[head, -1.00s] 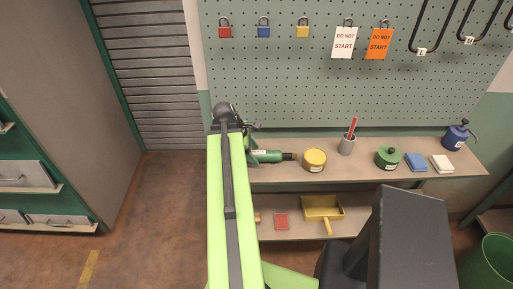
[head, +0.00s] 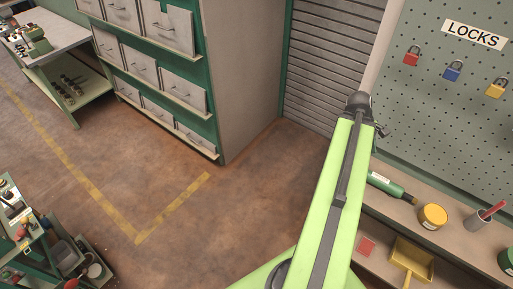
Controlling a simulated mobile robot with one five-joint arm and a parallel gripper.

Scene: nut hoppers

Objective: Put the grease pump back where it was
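A green cylinder with a white label and a dark nozzle (head: 384,184) lies on the upper shelf below the pegboard, and it may be the grease pump. Its left end is hidden behind my arm. My gripper (head: 380,129) is at the far end of my lime-green arm, above and beyond the cylinder's left end. Only a small grey part of it shows past the dark wrist. Its fingers are mostly hidden, so I cannot tell whether they are open or hold anything.
A yellow tin (head: 432,216) and a grey cup (head: 480,218) stand right of the cylinder. A yellow dustpan (head: 411,258) lies on the lower shelf. A drawer cabinet (head: 240,80), a workbench (head: 72,38) and a loaded cart (head: 45,245) stand left. The floor between is clear.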

